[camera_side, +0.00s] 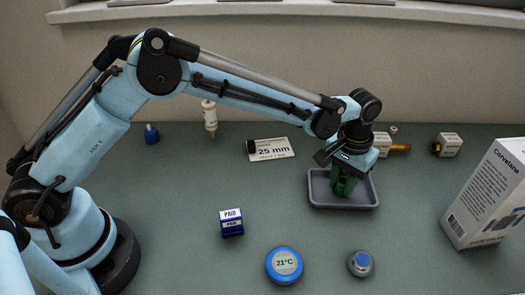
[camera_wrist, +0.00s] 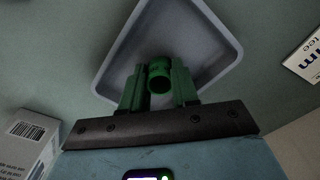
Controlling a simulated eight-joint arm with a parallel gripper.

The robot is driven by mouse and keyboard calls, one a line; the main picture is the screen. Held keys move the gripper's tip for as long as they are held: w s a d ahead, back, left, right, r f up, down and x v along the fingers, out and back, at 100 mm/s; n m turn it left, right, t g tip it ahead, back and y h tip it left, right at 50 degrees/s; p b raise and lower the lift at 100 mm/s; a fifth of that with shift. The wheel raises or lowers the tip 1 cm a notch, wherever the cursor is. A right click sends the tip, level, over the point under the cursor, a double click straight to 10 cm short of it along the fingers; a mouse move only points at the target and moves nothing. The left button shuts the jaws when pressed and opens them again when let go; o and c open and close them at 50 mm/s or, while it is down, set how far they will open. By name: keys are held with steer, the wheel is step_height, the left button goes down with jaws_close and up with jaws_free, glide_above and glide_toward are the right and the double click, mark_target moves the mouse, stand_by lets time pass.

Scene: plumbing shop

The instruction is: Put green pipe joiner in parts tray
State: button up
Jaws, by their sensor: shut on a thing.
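The green pipe joiner (camera_wrist: 160,74) is held between the two dark green fingers of my gripper (camera_wrist: 158,88) in the wrist view. In the side view my gripper (camera_side: 344,180) points down over the grey parts tray (camera_side: 345,206), and its fingers partly hide the joiner. The tray also shows in the wrist view (camera_wrist: 222,52), with the joiner inside its outline. I cannot tell whether the joiner touches the tray floor. No other part shows in the tray.
A white carton (camera_side: 488,195) stands right of the tray. A 25 mm card (camera_side: 272,150) lies behind left, and boxed fittings (camera_side: 449,145) sit behind right. A PAID stamp (camera_side: 231,222), a round blue thermometer (camera_side: 285,265) and a small round item (camera_side: 361,263) are in front.

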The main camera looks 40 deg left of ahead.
steer(key=shift+f, duration=0.15)
steer(key=o, duration=1)
step_height(320, 180, up, 12)
steer(key=s+a+r+t, duration=0.2)
steer(key=s+a+r, duration=0.1)
steer(key=a+r, duration=0.3)
steer(key=shift+s+a+f+t, duration=0.85)
steer(key=shift+s+a, duration=1.7)
steer(key=shift+a, duration=0.1)
steer(key=shift+s+a+f+t, duration=0.8)
steer(key=shift+s+a+t, duration=0.1)
steer(key=shift+s+a, duration=1.75)
steer(key=shift+s+a+f+t, duration=0.85)
steer(key=shift+s+a, duration=1.65)
steer(key=shift+a, duration=0.15)
